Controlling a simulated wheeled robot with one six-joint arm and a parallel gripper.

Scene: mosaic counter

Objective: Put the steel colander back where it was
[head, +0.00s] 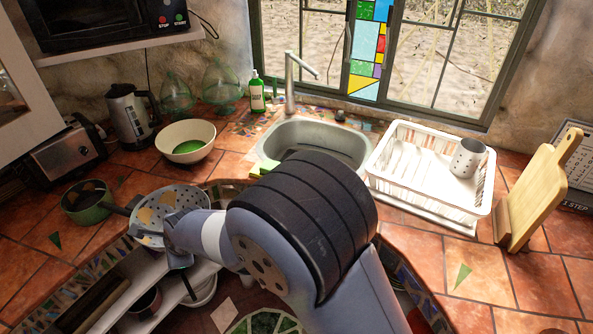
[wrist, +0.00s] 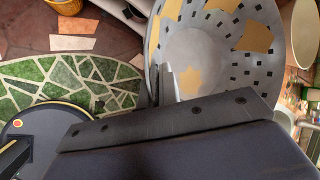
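The steel colander (head: 153,212) is a grey bowl with dark holes and yellowish patches, at the left front edge of the counter in the head view. It looks tilted, and part of it overhangs the open shelves. In the wrist view the colander (wrist: 205,48) fills the upper right, with its inside showing. My gripper (head: 173,240) is at its near rim. In the wrist view my gripper (wrist: 167,86) has a finger on each side of the colander's wall, closed on it. Whether the colander's base touches the counter is hidden.
A green pot (head: 86,203) stands just left of the colander, its handle reaching toward it. A cream bowl (head: 172,134) is behind, near the kettle (head: 127,115) and toaster (head: 62,152). The sink (head: 318,137) and white dish rack (head: 425,200) are right. Open shelves (head: 140,290) lie below.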

